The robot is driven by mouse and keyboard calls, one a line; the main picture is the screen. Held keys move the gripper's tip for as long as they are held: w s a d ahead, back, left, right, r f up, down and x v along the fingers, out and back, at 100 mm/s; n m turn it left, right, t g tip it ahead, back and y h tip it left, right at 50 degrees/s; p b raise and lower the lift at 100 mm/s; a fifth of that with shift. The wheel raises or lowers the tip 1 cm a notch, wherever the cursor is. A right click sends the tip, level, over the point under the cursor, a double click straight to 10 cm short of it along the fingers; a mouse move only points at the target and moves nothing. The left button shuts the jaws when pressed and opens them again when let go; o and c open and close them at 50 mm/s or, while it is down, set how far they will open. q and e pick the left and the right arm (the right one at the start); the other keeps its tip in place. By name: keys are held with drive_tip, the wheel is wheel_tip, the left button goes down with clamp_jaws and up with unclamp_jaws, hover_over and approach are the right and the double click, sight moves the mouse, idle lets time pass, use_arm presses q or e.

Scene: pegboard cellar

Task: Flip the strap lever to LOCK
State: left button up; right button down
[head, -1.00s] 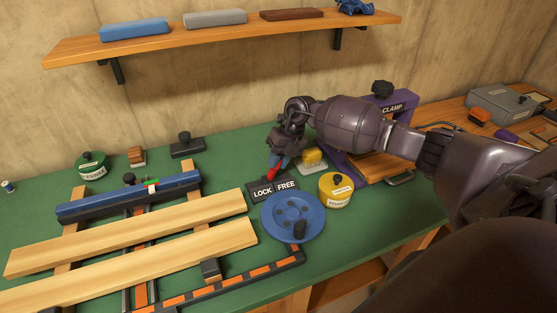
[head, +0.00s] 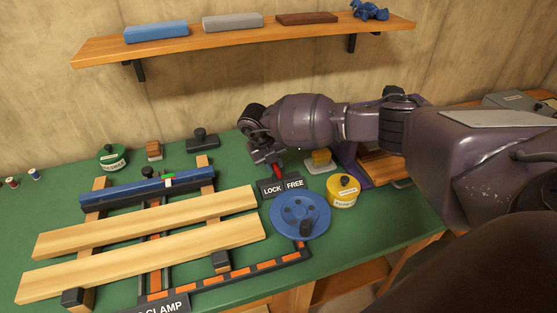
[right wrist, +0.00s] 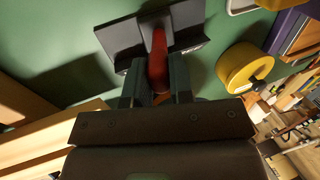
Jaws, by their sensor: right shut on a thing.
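The red strap lever (head: 279,172) stands at the back edge of a dark plate with a LOCK label (head: 272,188) on the left and a FREE label (head: 295,183) on the right. The lever's visible part leans a little left, toward the LOCK side. My right gripper (head: 268,158) is over the lever from behind and above, partly covering its top. In the right wrist view the red lever (right wrist: 158,58) sits between the two fingers of my right gripper (right wrist: 156,88), which is shut on it. My left gripper is not in view.
A blue handwheel (head: 298,213) stands just in front of the plate. A yellow tin (head: 342,193) is to its right. Wooden boards (head: 150,222) lie on the clamp frame at the left. A shelf (head: 240,41) hangs on the back wall.

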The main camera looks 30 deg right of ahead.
drive_tip(key=shift+w+a+f+h, duration=0.15)
drive_tip(key=shift+a+h, duration=0.2)
drive_tip(key=shift+h, duration=0.25)
drive_tip(key=c, duration=1)
unclamp_jaws()
drive_tip(key=shift+a, duration=0.1)
drive_tip(key=v, duration=1)
drive_tip(key=shift+w+a+r, duration=0.15)
drive_tip(key=shift+a+r, duration=0.1)
drive_tip(key=shift+r, duration=0.05)
